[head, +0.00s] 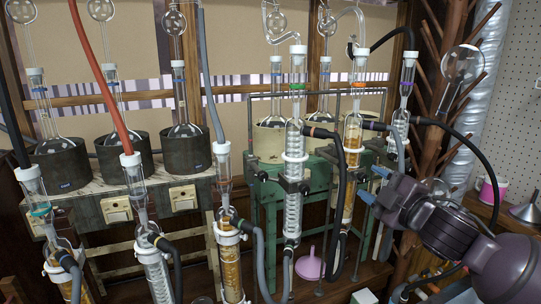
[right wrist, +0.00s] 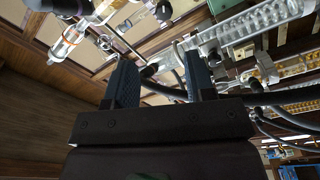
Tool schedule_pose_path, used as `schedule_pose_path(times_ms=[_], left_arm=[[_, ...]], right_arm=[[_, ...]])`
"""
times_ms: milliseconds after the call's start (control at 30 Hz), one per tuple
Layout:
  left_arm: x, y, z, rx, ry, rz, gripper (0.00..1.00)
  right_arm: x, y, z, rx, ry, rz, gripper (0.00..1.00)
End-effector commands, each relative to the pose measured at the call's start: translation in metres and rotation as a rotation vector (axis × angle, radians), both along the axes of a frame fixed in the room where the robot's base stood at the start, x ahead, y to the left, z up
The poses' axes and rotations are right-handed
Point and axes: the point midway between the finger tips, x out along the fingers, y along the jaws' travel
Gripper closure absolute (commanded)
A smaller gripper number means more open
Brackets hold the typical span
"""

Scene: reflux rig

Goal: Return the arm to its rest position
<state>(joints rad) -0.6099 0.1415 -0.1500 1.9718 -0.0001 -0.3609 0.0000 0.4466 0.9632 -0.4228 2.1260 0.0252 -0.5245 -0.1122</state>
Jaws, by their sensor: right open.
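My right gripper (head: 374,185) comes in from the right in the head view, in front of the condenser rig. Its two blue fingers are apart with nothing seen between them. In the right wrist view the open fingers (right wrist: 160,78) point up the picture, with glassware and dark hoses beyond them. An amber-filled condenser (head: 352,140) stands upright just left of the fingers in the head view. I cannot tell whether the fingers touch any hose or glass. My left gripper is not in view.
Flasks sit in dark heating mantles (head: 60,164) at the left. A pink funnel (head: 309,265) stands low in the middle. A wooden drying rack (head: 445,60) rises behind.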

Motion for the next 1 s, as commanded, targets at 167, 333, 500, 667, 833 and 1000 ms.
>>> schedule_pose_path(times_ms=[167,333,500,667,833,1000], left_arm=[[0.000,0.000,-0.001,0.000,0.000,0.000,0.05],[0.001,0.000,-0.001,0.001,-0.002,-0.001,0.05],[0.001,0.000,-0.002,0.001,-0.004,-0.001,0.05],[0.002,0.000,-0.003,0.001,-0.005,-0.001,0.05],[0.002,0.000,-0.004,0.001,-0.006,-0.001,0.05],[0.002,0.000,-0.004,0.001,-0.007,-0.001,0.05]], right_arm=[[-0.004,-0.001,-0.052,0.166,0.089,-0.005,0.50],[-0.019,-0.008,-0.119,0.336,0.199,-0.044,0.50],[-0.048,-0.018,-0.196,0.508,0.322,-0.125,0.50],[-0.088,-0.029,-0.267,0.647,0.434,-0.228,0.50],[-0.144,-0.037,-0.337,0.771,0.548,-0.361,0.50],[-0.207,-0.043,-0.395,0.866,0.656,-0.501,0.50]])
